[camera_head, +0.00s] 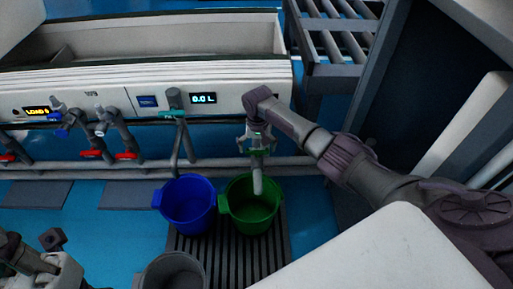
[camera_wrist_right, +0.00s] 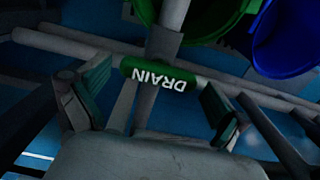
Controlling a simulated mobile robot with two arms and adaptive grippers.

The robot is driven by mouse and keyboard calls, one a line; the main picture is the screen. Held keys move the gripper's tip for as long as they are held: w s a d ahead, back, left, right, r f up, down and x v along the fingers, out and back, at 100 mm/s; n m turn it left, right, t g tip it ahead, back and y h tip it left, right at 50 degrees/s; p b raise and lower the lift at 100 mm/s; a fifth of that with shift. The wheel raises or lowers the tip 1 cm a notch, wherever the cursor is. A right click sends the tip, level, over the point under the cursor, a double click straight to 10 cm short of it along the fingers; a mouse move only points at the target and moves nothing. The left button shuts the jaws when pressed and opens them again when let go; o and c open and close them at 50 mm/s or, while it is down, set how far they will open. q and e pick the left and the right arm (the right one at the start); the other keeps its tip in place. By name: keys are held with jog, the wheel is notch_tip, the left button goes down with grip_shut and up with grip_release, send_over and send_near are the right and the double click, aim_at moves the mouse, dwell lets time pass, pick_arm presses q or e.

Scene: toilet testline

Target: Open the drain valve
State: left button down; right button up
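The drain valve's green handle (camera_wrist_right: 162,76) lies across a grey pipe in the right wrist view, with the word DRAIN upside down on it. In the head view the green handle (camera_head: 259,153) shows only partly, under my right gripper. My right gripper (camera_head: 257,142) points down at the valve. Its two fingers (camera_wrist_right: 155,100) are spread, one near each end of the handle. I cannot tell whether they touch it. The pipe's spout (camera_head: 257,181) hangs down over the green bucket (camera_head: 252,212). Parts of my left arm show at the bottom left; its finger state is unclear.
A blue bucket (camera_head: 188,204) stands left of the green one on a dark grate (camera_head: 205,246), and a grey bucket (camera_head: 175,272) stands in front. A tap with a teal handle (camera_head: 172,114) and several red-handled valves are on the left. The panel display (camera_head: 203,99) reads 0.0 L.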

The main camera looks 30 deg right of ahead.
jog(key=c, duration=0.8)
jog(key=shift+c, duration=0.2)
